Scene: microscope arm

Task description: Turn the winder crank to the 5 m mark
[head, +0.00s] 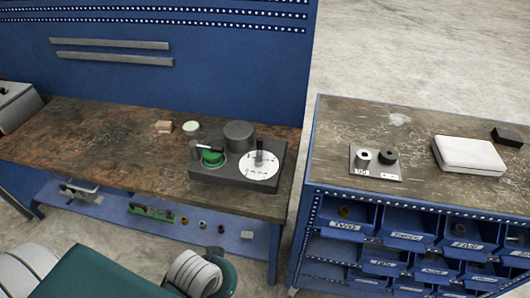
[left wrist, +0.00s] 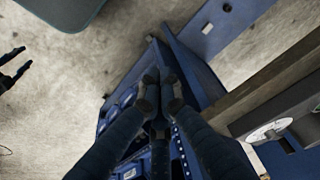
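The winder (head: 220,173) is a dark box near the right end of the brown workbench in the head view. On its top are a round white dial (head: 250,171) with dark marks, an upright grey crank handle (head: 259,153) over the dial, a grey drum (head: 239,134) and a green spool (head: 212,160). The dial marks are too small to read. Part of the dial shows in the left wrist view (left wrist: 262,131). My left gripper (left wrist: 159,76) is away from the winder, its fingertips close together with nothing visible between them. My right gripper (left wrist: 25,58) is open and empty.
A blue cabinet with labelled bins (head: 380,230) stands to the right, holding a plate with two cylinders (head: 374,174) and a white case (head: 468,155). A wooden block (head: 163,127) and a pale green disc (head: 191,127) lie behind the winder. The bench front is clear.

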